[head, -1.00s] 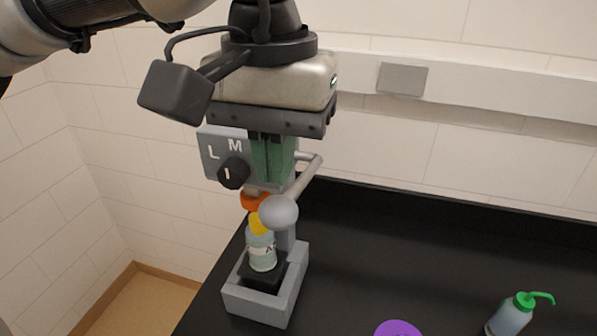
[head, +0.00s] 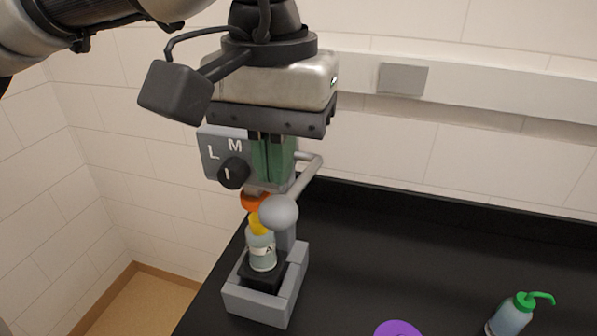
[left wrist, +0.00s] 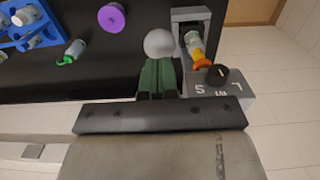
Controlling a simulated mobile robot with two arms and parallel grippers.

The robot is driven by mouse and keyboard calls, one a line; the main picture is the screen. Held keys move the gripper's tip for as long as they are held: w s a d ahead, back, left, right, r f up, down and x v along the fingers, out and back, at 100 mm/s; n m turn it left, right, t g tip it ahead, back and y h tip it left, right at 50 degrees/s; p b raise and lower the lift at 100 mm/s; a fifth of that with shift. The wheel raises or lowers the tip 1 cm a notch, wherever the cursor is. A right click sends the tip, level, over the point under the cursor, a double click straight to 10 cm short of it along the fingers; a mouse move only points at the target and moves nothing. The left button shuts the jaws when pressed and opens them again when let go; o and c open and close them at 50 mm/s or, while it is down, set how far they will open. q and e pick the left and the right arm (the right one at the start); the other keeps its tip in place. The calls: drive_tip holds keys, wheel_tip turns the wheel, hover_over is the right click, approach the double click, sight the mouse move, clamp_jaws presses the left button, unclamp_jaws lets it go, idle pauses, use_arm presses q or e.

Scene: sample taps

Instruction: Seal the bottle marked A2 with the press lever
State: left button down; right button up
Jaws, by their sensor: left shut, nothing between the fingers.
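The bottle (head: 261,250) is clear with a yellow cap and a white label. An "A" shows on the label; the rest is not readable. It stands on the black seat in the grey press base (head: 256,305), under the orange press head (head: 254,202). The press lever ends in a grey ball knob (head: 279,213), which partly covers the bottle's cap area. My left gripper (head: 272,184) has green fingers, shut and empty, just above the knob. In the left wrist view its fingers (left wrist: 158,66) are close to the knob (left wrist: 159,43); contact cannot be told. My right gripper is not in view.
A black dial (head: 234,173) sits on the press's lettered plate. A purple disc (head: 398,329) and a green-topped squeeze bottle (head: 511,315) are on the black bench. A blue rack (left wrist: 35,42) with several containers shows in the left wrist view.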

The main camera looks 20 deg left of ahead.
sight(276, 199)
use_arm(q)
drive_tip(key=shift+s+f+b, duration=0.1)
drive_tip(key=shift+f+b, duration=1.7)
drive_tip(key=shift+f, duration=0.5)
wheel_tip(276, 199, down, 7)
drive_tip(key=b, duration=0.5)
drive_tip(key=shift+f+b, duration=0.15)
drive_tip(key=shift+b, duration=0.25)
wheel_tip(276, 199, up, 16)
drive_tip(key=p, duration=1.2)
